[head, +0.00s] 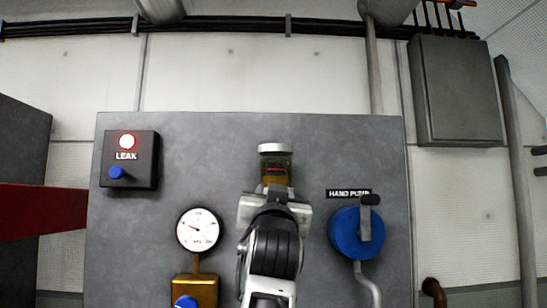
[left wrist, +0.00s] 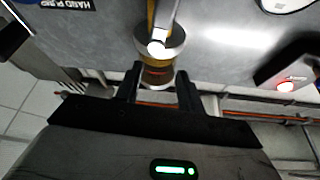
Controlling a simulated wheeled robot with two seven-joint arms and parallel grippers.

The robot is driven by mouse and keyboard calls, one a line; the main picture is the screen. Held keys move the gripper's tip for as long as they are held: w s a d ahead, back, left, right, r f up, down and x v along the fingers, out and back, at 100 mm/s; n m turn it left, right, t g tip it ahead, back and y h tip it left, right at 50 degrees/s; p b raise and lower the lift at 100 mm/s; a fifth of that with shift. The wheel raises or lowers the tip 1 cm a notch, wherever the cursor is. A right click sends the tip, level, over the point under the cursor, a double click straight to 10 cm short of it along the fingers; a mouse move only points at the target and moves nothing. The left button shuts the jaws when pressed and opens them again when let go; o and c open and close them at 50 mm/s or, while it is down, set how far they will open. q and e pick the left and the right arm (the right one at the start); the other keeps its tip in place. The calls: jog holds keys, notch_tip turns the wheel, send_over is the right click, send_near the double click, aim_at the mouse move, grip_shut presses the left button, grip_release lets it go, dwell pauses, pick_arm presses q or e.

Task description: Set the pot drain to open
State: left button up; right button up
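The pot (head: 276,168) is a clear bowl with amber liquid, a red mark and a silver cap, mounted on the grey panel. Its lower part is hidden behind my left gripper (head: 274,190) in the head view. In the left wrist view, turned upside down, the pot (left wrist: 158,76) shows between the two dark fingers of my left gripper (left wrist: 160,88). The fingers are apart, with nothing clearly held. My right gripper is out of view.
On the panel (head: 330,135) are the LEAK box (head: 130,160) with a lit red lamp and blue knob, a gauge (head: 199,230), a brass block (head: 196,290) and the blue hand pump (head: 357,233). A red beam (head: 42,211) stands at left.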

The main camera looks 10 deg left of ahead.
pick_arm(q)
jog(key=s+d+r, duration=0.2)
jog(key=s+r, duration=0.4)
jog(key=s, duration=0.4)
jog(key=shift+s+d, duration=0.15)
jog(key=shift+s, duration=0.2)
jog(key=shift+r, duration=0.15)
